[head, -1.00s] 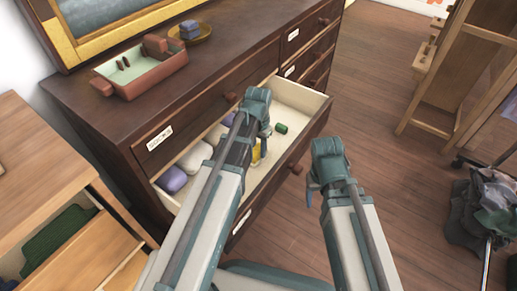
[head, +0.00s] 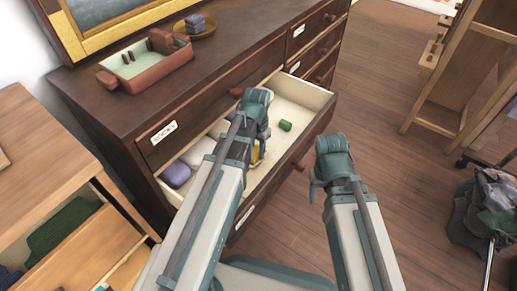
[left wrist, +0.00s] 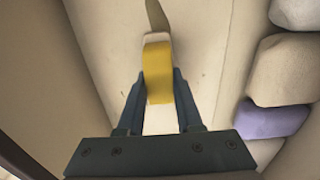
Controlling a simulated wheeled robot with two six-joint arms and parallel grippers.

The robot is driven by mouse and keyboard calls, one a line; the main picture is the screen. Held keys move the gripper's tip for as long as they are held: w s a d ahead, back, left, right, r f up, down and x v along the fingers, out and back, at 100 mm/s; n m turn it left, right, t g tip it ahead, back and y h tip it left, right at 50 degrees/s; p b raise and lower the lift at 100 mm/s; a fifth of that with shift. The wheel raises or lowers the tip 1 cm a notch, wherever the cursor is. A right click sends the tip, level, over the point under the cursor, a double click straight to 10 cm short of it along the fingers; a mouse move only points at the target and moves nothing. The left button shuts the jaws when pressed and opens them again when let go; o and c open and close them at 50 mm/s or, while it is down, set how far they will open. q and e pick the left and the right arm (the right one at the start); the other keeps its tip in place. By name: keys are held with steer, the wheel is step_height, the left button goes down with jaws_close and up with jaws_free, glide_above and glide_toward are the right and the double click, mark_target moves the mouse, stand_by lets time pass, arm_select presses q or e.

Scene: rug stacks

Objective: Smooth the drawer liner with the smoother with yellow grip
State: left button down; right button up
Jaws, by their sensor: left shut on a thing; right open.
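The smoother with yellow grip (left wrist: 158,72) is between the fingers of my left gripper (left wrist: 160,85), which is shut on it. Only a sliver of its yellow (head: 256,152) shows in the head view, behind my left arm. The pale drawer liner (left wrist: 105,40) lies in the open drawer and reaches under the smoother; whether the smoother touches it I cannot tell. My left gripper (head: 256,150) is down inside the drawer, mostly hidden by its own arm. My right gripper (head: 316,190) is open and empty, outside the drawer to the right of its front.
Purple (left wrist: 270,120) and cream (left wrist: 285,70) rounded things lie along one side of the drawer. A green cylinder (head: 285,126) lies in its right part. The drawer front (head: 280,180) stands between my arms. A pinkish tray (head: 146,66) sits on the dresser top.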

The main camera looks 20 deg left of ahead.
arm_select(q)
steer(key=shift+s+a, duration=0.15)
steer(key=shift+s, duration=0.25)
steer(key=shift+s+a, duration=0.2)
steer(key=shift+s, duration=0.35)
steer(key=shift+s+a, duration=0.2)
steer(key=shift+s, duration=0.3)
steer(key=shift+s, duration=0.1)
steer(key=shift+s+a, duration=0.3)
steer(key=shift+s, duration=0.65)
step_height(320, 180, up, 7)
steer(key=p, duration=0.7)
steer(key=shift+w+r, duration=0.1)
